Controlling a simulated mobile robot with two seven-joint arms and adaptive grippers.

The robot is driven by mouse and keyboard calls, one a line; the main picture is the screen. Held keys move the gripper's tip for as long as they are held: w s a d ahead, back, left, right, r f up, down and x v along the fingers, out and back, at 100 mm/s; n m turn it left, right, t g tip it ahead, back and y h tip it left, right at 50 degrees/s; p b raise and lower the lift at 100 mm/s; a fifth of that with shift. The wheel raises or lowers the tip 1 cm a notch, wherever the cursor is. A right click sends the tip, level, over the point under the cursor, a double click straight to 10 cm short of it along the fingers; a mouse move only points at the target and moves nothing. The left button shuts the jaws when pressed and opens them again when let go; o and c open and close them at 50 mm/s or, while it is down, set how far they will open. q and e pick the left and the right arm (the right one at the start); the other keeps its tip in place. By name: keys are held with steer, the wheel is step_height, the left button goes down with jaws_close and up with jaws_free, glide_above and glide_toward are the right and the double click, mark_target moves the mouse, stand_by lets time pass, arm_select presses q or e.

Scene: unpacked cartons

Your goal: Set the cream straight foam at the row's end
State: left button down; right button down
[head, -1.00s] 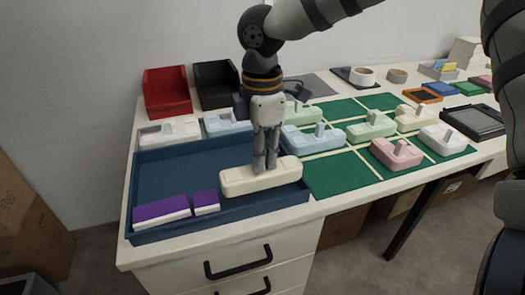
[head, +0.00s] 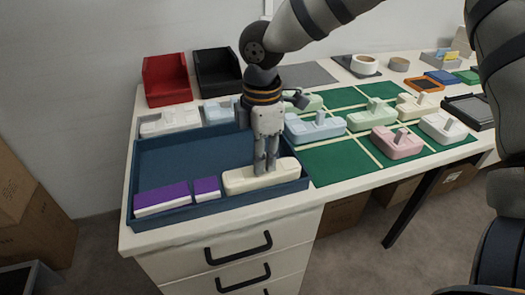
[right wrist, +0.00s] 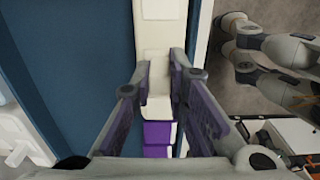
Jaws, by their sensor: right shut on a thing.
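The cream straight foam (head: 240,182) is a long rounded bar at the right front of the blue tray (head: 165,160). My right gripper (head: 266,168) points down and is shut on it near its middle. The foam looks low in the tray, along the front wall, in line with two purple-topped white blocks, one long (head: 162,197) and one short (head: 206,188). Its left end is close beside the short block; I cannot tell whether they touch or whether the foam rests on the tray floor. The right wrist view shows the foam (right wrist: 153,35) between the fingers. My left gripper is not in view.
Green mats (head: 340,165) with several pastel foam pieces, such as a pink one (head: 396,145), lie right of the tray. Red (head: 166,78) and black (head: 217,74) bins stand behind. The back of the tray is bare.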

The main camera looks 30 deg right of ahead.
steer(key=shift+f, duration=0.7)
steer(key=c, duration=1.5)
jaws_free()
steer(key=shift+f, duration=0.1)
step_height(320, 180, up, 12)
steer(key=shift+r, duration=0.1)
